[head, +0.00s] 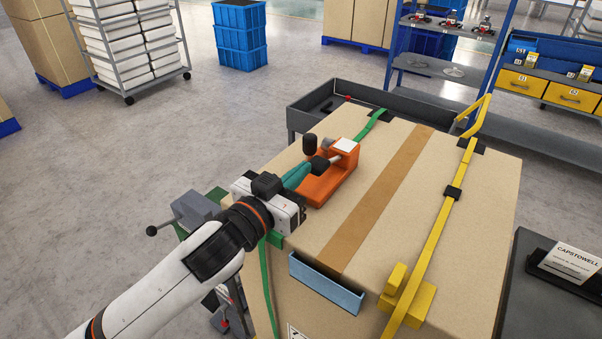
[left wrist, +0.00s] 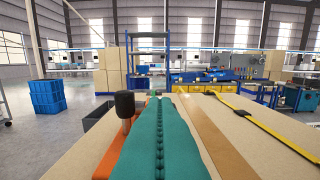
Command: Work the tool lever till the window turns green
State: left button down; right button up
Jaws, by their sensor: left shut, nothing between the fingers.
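The orange strap tool (head: 331,186) sits on top of a large cardboard box (head: 395,165), in line with a green strap (head: 372,121). A black knob (head: 310,144) stands up at its far left side, and a pale panel (head: 345,145) shows on its top; no green window can be made out. My left gripper (head: 309,168), with teal fingers, is shut and empty, its tips close to a black part of the tool. Whether they touch it I cannot tell. In the left wrist view the black knob (left wrist: 124,104) stands left of the shut fingers (left wrist: 160,98).
A yellow strap (head: 445,210) with a yellow buckle block crosses the box's right side. A blue holder (head: 326,283) hangs on its near face. A dark tray cart (head: 313,112) stands behind, shelving (head: 480,75) beyond. Open floor lies to the left.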

pick_arm(q)
jog(key=f+v, duration=0.1)
jog(key=v, duration=0.8)
jog(key=shift+s+a, duration=0.25)
jog(key=shift+s, duration=0.05)
jog(key=shift+f, duration=0.1)
dwell(0.5)
